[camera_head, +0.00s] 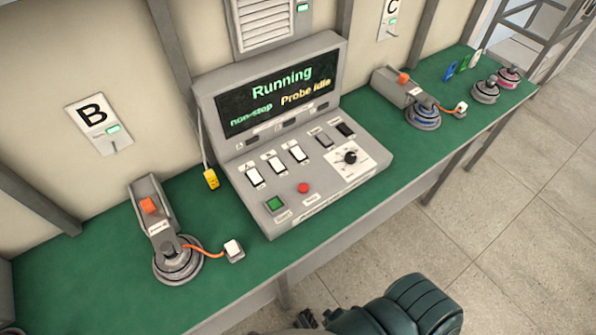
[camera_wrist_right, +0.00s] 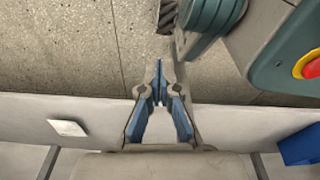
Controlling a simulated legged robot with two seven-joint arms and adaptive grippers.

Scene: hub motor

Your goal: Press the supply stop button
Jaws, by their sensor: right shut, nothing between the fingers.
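The control console (camera_head: 300,150) stands on the green bench with its screen lit, reading "Running", "non-stop" and "Probe idle". My right gripper (camera_wrist_right: 159,80) is shut and empty in the right wrist view, over the floor and away from the console. It does not show in the head view, where a dark teal arm part of mine is at the bottom. My left gripper is not in view.
White switches (camera_head: 276,165) and a dial (camera_head: 350,157) share the panel. A hub motor (camera_head: 178,262) with an orange cable is left of the console; another (camera_head: 423,115) is to the right. Floor in front is clear.

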